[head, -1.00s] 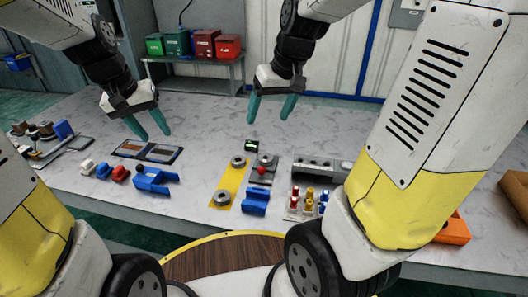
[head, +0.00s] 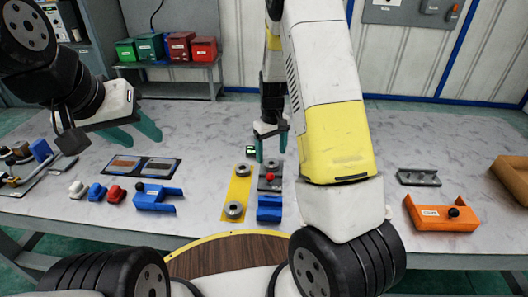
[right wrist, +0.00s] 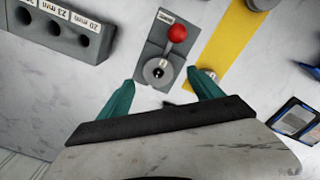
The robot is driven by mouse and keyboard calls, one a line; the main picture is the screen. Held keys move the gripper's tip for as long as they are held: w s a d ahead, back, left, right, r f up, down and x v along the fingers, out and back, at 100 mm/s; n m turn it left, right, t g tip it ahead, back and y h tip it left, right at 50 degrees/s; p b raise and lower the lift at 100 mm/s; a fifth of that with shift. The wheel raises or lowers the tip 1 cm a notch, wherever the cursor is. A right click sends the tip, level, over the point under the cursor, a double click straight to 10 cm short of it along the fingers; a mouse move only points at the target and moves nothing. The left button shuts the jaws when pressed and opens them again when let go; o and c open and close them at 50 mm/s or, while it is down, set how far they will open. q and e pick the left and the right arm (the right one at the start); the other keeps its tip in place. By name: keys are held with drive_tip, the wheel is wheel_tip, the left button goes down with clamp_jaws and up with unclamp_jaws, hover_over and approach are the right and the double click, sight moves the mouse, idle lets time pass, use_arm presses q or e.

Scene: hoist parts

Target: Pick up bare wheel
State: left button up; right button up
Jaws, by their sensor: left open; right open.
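A grey wheel-like ring (right wrist: 158,72) with a dark centre sits on a small grey plate (right wrist: 150,48) beside a red ball knob (right wrist: 177,33). Two more grey rings lie on a yellow strip, at its far end (head: 243,170) and near end (head: 234,210). I cannot tell for certain which is the bare wheel. My right gripper (head: 270,146) is open, its fingers pointing down over the far end of the grey plate. In the right wrist view (right wrist: 161,80) its fingertips flank the plate's ring without visible contact. My left gripper (head: 137,136) is open and empty, above the table at left.
The yellow strip (head: 239,190) lies close beside the grey plate. A blue block (head: 269,208) is in front. A grey block with holes (right wrist: 70,28) is on the plate's other side. A blue bracket (head: 156,198) and dark panels (head: 143,167) lie left; an orange bracket (head: 443,214) lies right.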

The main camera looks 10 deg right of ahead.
sight(272, 164)
wheel_tip(272, 164, down, 5)
drive_tip(key=shift+w+d+r, duration=0.1)
drive_tip(key=shift+d+r, duration=0.05)
drive_tip(key=shift+r, duration=0.05)
clamp_jaws()
idle(0.3)
